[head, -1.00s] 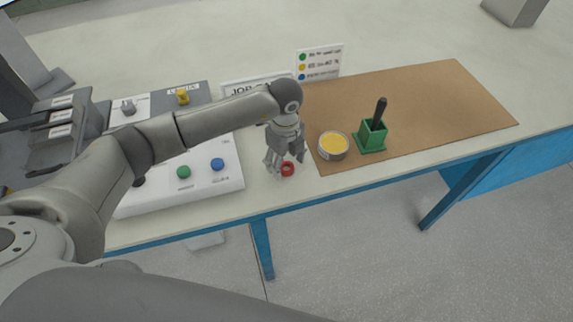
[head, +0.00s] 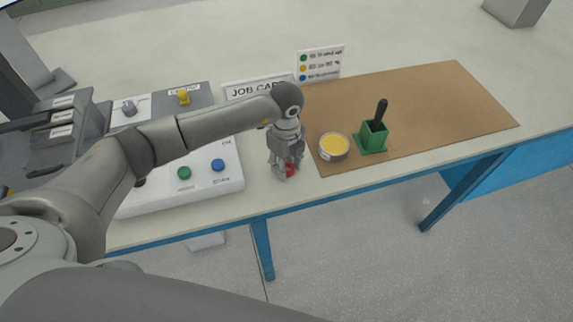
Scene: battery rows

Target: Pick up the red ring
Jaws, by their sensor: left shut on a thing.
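The red ring (head: 290,169) is at the table's front edge area, between the white button panel and the brown mat. My left gripper (head: 285,172) points down from above and is shut on the ring. The fingers hide part of the ring. I cannot tell whether the ring still touches the tabletop. My right gripper is not in view.
A round tin with yellow contents (head: 334,147) and a green holder with a black-handled tool (head: 372,137) stand right of the gripper on the brown mat (head: 440,95). A white panel with green and blue buttons (head: 200,188) lies left. A colour-dot sign (head: 320,62) stands behind.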

